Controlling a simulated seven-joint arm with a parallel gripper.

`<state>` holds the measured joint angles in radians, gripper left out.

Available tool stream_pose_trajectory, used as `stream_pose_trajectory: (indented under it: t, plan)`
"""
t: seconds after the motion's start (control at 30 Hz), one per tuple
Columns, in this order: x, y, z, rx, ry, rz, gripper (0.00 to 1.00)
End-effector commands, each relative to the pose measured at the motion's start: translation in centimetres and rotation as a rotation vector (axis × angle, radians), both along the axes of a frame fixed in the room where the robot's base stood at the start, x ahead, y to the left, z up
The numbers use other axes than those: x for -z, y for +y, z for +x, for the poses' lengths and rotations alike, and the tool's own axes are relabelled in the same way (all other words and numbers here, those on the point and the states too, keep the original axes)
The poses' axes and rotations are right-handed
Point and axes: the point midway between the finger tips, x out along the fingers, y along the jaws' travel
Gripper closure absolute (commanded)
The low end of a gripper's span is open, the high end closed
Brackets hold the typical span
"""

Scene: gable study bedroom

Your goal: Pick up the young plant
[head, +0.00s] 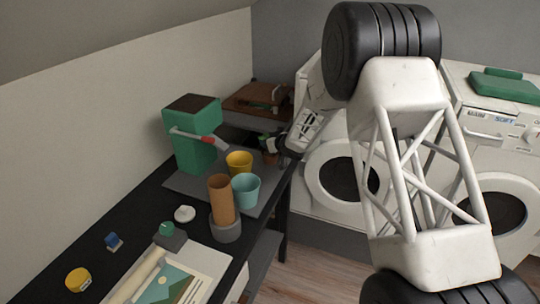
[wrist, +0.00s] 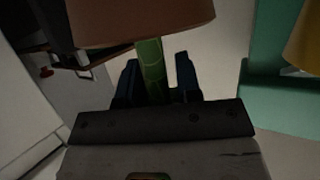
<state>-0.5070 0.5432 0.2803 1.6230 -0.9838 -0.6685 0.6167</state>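The young plant (head: 270,157) is small, with green leaves and a terracotta-brown pot, at the far right edge of the dark table, partly hidden by my gripper. In the wrist view its brown pot (wrist: 145,22) fills the top and a green stem (wrist: 150,68) runs down between my fingers. My gripper (wrist: 158,72) has its dark fingers on either side of the stem. A gap shows between the stem and the right finger; the left finger is close to or touching it. In the head view my gripper (head: 277,146) reaches the plant from the right.
A green machine (head: 194,150) stands left of the plant, with a yellow cup (head: 239,163), teal cup (head: 246,188) and tall orange cup (head: 221,199) nearby. A brown tray-like object (head: 256,97) is behind. White washing machines (head: 340,205) stand right of the table.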

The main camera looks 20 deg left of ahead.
Motion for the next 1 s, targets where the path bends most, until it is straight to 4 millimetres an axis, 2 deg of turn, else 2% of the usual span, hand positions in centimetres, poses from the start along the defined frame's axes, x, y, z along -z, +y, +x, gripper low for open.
stream_pose_trajectory:
  t: [0.03, 0.2, 0.67, 0.87, 1.0]
  plan:
    - [0.0, 0.0, 0.0, 0.000, 0.000, 0.000, 0.76]
    - [0.0, 0.0, 0.0, 0.000, 0.000, 0.000, 1.00]
    - [-0.3, 0.0, 0.0, 0.000, 0.000, 0.001, 1.00]
    - [-1.9, 0.0, 0.0, 0.000, -0.001, 0.000, 1.00]
    - [-3.9, 0.0, 0.0, 0.001, -0.002, 0.001, 1.00]
